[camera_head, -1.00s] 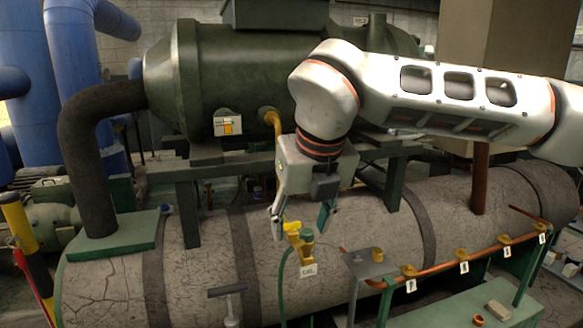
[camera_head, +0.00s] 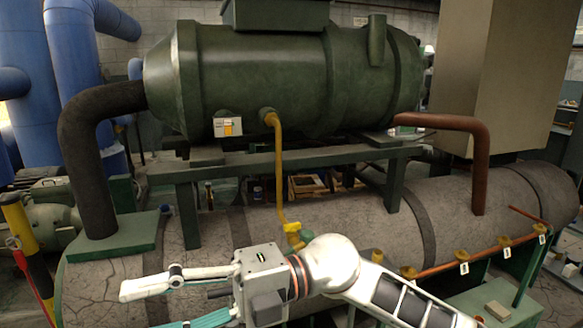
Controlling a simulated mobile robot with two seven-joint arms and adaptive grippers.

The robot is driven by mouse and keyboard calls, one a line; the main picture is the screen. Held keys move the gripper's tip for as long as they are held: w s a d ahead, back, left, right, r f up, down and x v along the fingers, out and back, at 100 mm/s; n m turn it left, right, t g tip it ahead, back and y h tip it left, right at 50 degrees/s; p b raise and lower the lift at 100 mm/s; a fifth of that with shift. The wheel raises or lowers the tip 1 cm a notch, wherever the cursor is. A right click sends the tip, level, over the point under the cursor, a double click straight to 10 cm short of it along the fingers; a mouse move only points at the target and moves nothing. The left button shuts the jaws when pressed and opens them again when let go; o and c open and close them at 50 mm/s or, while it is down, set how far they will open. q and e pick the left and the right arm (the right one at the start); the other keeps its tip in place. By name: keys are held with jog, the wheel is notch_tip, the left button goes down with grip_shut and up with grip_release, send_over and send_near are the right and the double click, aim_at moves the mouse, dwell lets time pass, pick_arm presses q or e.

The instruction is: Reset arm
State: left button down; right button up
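My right gripper (camera_head: 140,308) comes in from the right at the bottom of the head view. It points left, in front of the lower cracked grey cylinder (camera_head: 110,280). Its fingers are spread apart with nothing visible between them; the lower finger is partly cut off by the bottom edge. The valve with a yellow handle (camera_head: 292,228) sits at the lower end of the yellow pipe (camera_head: 279,180), just above my wrist and apart from the fingers. My arm hides the valve's lower part and tag. My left gripper is not in view.
A dark green tank (camera_head: 270,85) rests on a green frame above the grey cylinder. A copper pipe with several tagged yellow valves (camera_head: 462,255) runs at the right. A small tan block (camera_head: 497,311) lies on a green surface. A yellow-black post (camera_head: 22,232) stands at the left.

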jog(key=w+d+f+m+t+y, duration=0.2)
jog(key=w+d+m+t+y, duration=0.45)
jog(key=w+m+t, duration=0.65)
jog(key=w+d+f+m+t+h, duration=0.3)
jog(key=d+f+m+t+h, duration=0.9)
jog(key=f+m, duration=0.45)
jog(key=s+d+f+m+g+h, duration=0.25)
jog(key=d+f, duration=0.35)
jog(key=f, duration=0.4)
jog(key=s+d+f+m+g+h, duration=0.1)
jog(key=s+d+f+m+h, duration=0.3)
jog(key=f, duration=0.6)
jog(key=s+d+f+g+h, duration=0.2)
jog(key=s+d+f+g, duration=0.2)
jog(key=s+d+f, duration=0.4)
jog(key=s+f, duration=0.4)
jog(key=shift+s+d, duration=0.2)
jog(key=shift+d, duration=0.05)
jog(key=shift+m, duration=0.3)
